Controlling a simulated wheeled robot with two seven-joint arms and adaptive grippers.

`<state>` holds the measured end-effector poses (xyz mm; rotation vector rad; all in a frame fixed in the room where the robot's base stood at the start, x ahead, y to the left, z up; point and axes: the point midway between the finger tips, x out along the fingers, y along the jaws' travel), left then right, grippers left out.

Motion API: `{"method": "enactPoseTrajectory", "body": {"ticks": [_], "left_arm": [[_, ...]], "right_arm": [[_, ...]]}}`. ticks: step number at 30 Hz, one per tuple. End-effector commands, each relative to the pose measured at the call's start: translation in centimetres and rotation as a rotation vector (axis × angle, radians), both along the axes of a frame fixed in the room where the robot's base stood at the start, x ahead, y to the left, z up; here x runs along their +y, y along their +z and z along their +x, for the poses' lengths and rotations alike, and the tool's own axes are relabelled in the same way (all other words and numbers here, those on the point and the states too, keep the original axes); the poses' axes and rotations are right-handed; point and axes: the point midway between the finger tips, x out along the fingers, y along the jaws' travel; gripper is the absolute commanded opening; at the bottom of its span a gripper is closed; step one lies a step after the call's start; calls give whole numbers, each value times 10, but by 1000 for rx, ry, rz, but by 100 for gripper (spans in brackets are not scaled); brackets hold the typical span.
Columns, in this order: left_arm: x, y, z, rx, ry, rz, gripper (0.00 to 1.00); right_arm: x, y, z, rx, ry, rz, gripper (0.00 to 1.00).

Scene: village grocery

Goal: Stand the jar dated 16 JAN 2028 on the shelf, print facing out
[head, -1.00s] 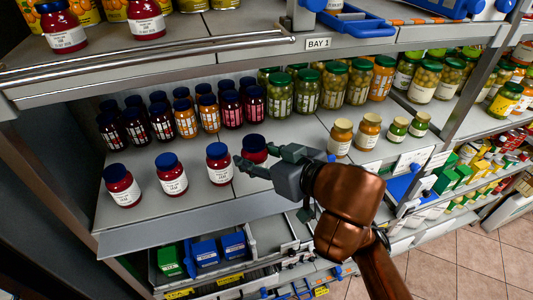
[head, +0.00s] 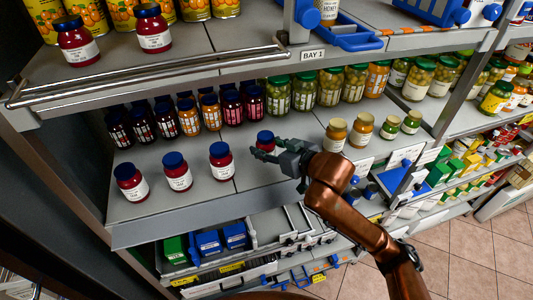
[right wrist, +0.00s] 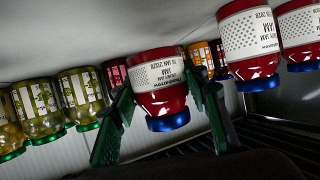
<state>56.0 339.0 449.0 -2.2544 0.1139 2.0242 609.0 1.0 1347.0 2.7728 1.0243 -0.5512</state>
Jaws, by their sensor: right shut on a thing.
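My right gripper (head: 264,151) is shut around a red jam jar with a blue lid (head: 265,137), at the right end of a short row of similar jars on the middle shelf (head: 300,134). The fingers hide part of this jar in the head view. In the right wrist view, the jar (right wrist: 158,98) sits between the two green fingers (right wrist: 160,112) and appears upside down. Its white label faces the camera and reads JAM and JAN 2028; the day is hard to read. I cannot tell whether its base touches the shelf. My left gripper is out of view.
Several red jars, including a nearby one (head: 222,162), stand left of the held jar. Dark jars and green-lidded jars (head: 304,92) stand behind. The upper shelf rail (head: 150,75) overhangs the back; bare shelf lies in front.

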Motion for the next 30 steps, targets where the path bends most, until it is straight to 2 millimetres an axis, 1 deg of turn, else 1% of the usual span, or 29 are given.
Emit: {"method": "enactPoseTrajectory", "body": {"ticks": [3,6,9,20,21,28,30], "left_arm": [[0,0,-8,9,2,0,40],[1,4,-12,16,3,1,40],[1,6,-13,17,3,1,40],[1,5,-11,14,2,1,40],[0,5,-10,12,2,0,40],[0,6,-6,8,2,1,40],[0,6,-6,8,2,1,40]], "right_arm": [[-1,-9,7,2,-2,0,6],[-1,-25,6,5,1,1,6],[-1,-36,6,2,1,2,6],[-1,-41,7,-1,1,1,6],[-1,-42,6,1,1,0,43],[-1,-41,7,1,1,0,59],[-1,-41,7,1,1,0,59]]}}
